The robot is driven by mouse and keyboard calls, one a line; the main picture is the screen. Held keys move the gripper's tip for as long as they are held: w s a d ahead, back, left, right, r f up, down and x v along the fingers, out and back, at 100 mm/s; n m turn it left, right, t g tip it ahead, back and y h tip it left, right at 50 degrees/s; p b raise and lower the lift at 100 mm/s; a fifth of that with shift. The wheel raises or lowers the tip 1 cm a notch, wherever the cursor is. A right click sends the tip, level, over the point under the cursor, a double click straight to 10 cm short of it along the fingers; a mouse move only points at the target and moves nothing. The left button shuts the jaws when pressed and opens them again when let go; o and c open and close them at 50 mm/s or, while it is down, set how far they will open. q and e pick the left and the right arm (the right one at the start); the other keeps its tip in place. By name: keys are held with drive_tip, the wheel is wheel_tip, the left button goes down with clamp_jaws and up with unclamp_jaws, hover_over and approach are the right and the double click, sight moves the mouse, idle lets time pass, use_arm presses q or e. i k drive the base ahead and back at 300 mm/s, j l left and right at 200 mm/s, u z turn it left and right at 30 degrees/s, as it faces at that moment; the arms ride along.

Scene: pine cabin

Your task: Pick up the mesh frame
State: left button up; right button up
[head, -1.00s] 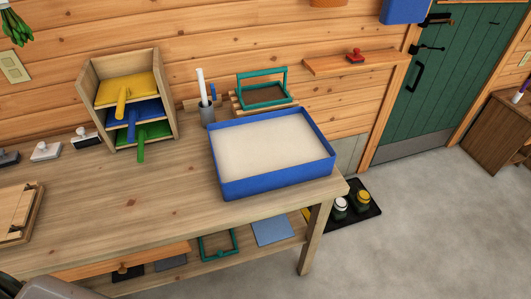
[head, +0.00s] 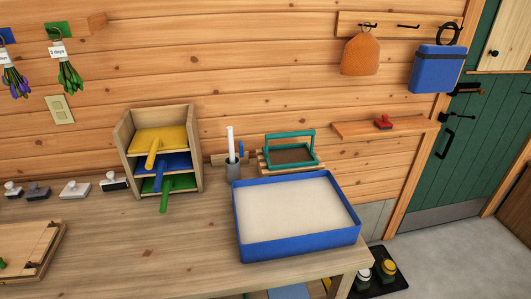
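A teal frame with a raised handle and a dark brown mesh (head: 291,155) rests on a slatted wooden rack (head: 264,165) at the back of the workbench, against the wall. It stands just behind the blue tub (head: 298,245), which is filled with a pale, smooth content. The tub's rear rim is close to the rack's front. Neither of my grippers shows in the head view.
Several stamps line the bench at left. The bench (head: 150,235) is clear in front of the shelf unit.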

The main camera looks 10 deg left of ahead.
sight(290, 145)
drive_tip(key=i+l+u, duration=0.25)
drive_tip(key=l, duration=0.3)
drive_tip(key=l+u, duration=0.25)
drive_tip(key=l, duration=0.35)
drive_tip(key=i+l+u, duration=0.25)
drive_tip(key=l, duration=0.35)
drive_tip(key=k, duration=0.1)
